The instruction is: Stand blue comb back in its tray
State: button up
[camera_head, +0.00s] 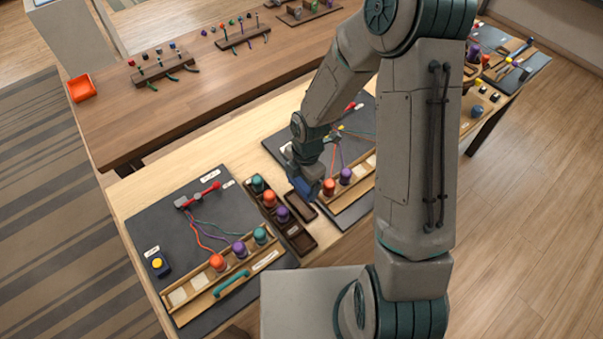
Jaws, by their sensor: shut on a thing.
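My gripper (306,178) is low over the table, near the middle of the view, shut on the blue comb (303,188). Only a small blue part of the comb shows below the fingers, so its tilt is hard to tell. It is at the far end of a dark brown tray (300,206) with an empty compartment. I cannot tell whether the comb touches the tray. Another dark compartment (301,239) lies nearer the front and looks empty.
Teal, orange and purple spools (269,199) stand in a dark rack left of the tray. An orange spool (329,187) and a purple spool (345,176) stand close right of my gripper. A left braiding mat (160,228) holds cords, spools and a teal handle-like piece (232,283).

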jog(key=shift+f+b, duration=1.9)
jog(key=shift+f, duration=0.85)
jog(key=shift+d+f+b, duration=0.1)
jog(key=shift+f+b, duration=1.2)
jog(key=shift+f, duration=0.15)
jog(key=o, duration=0.9)
jog(key=shift+r, duration=0.1)
notch_tip(320, 180, up, 14)
jog(key=w+d, duration=0.1)
jog(key=shift+d+f, duration=0.2)
